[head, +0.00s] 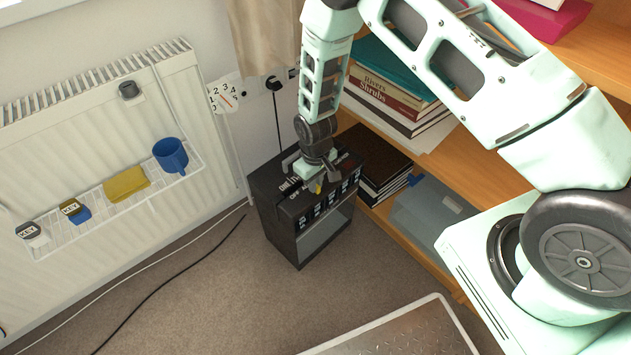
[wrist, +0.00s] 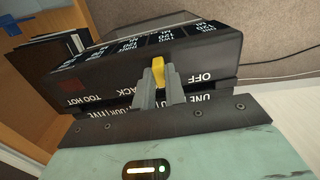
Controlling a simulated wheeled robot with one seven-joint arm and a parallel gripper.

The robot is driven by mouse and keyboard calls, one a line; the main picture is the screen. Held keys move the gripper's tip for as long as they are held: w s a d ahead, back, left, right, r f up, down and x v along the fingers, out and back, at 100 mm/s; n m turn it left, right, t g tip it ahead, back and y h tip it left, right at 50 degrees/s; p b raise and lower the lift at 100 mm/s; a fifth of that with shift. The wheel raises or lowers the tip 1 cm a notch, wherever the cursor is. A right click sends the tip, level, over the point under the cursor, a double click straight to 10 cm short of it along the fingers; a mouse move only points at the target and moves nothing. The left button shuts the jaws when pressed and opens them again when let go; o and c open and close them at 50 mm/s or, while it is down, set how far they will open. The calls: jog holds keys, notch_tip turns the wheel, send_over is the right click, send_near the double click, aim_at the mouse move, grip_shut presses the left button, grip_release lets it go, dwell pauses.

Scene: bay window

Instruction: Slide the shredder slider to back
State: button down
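The shredder (head: 301,248) is a dark box on the carpet between the radiator and the shelves. Its black top with white lettering fills much of the wrist view (wrist: 100,72). The slider is a small yellow tab (wrist: 159,70), also visible in the head view (head: 318,188). It stands between the words OFF, on its right in the wrist view, and a partly hidden "ACK" on its left. My gripper (wrist: 156,78) reaches down onto the top, its grey fingers close together around the yellow tab. The fingers hide the tab's base and slot.
Shelves with books (head: 390,105) and a blue-grey box (head: 425,215) stand close on the right. A black cable (head: 165,285) lies on the carpet.

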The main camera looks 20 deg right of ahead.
jog(key=shift+w+d+p, duration=0.1)
jog(key=shift+w+d, duration=0.25)
jog(key=shift+d, duration=0.5)
jog(key=shift+w+d+p, duration=0.15)
jog(key=shift+w+d, duration=0.25)
jog(key=shift+d, duration=0.4)
jog(key=shift+w+d+p, duration=0.1)
jog(key=shift+w+d, duration=0.25)
jog(key=shift+d, duration=0.5)
jog(key=c, duration=1.4)
grip_release()
jog(key=shift+c, duration=0.2)
notch_tip(320, 180, up, 17)
jog(key=p, duration=0.3)
jog(key=shift+r, duration=0.2)
jog(key=shift+r, duration=0.1)
